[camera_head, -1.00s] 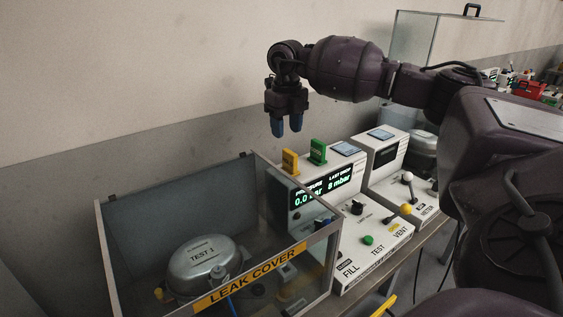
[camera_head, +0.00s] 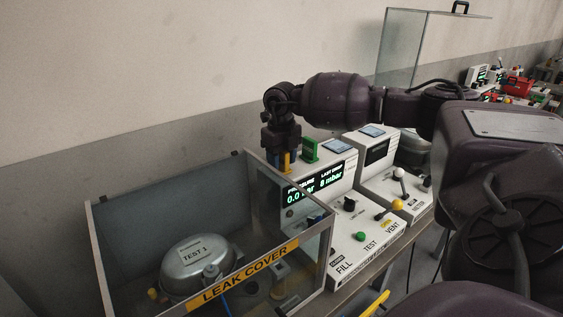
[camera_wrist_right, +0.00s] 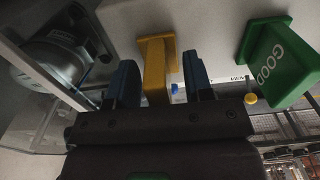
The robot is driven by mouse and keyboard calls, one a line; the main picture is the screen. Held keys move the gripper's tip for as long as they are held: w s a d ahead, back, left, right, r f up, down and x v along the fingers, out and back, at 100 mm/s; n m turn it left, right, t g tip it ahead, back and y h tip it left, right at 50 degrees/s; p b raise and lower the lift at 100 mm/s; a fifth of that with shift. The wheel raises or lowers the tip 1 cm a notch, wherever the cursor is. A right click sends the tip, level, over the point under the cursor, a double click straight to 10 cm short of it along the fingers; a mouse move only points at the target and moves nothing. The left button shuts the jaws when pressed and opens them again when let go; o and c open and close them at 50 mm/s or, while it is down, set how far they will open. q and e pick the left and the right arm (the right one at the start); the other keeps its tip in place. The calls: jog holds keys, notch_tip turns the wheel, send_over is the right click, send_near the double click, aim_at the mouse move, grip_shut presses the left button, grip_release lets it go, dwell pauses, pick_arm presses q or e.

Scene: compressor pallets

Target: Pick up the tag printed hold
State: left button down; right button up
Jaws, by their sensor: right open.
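The yellow tag (camera_wrist_right: 156,72) stands on top of the leak test unit; its print cannot be read here. In the head view only a sliver of the yellow tag (camera_head: 286,161) shows between my fingers. My right gripper (camera_head: 284,164) is open and pointing down over it. In the right wrist view the blue fingers of my right gripper (camera_wrist_right: 160,82) are on either side of the tag, with a gap visible on the right. The green tag printed GOOD (camera_wrist_right: 278,62) stands beside it, apart from my fingers. My left gripper is out of view.
The leak test unit (camera_head: 345,222) has a lit display, knobs and levers. The clear box with the LEAK COVER label (camera_head: 243,275) is close in front, with a silver TEST 1 compressor (camera_head: 197,262) inside. A second console (camera_head: 377,152) stands to the right.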

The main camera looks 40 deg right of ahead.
grip_shut()
dwell(0.3)
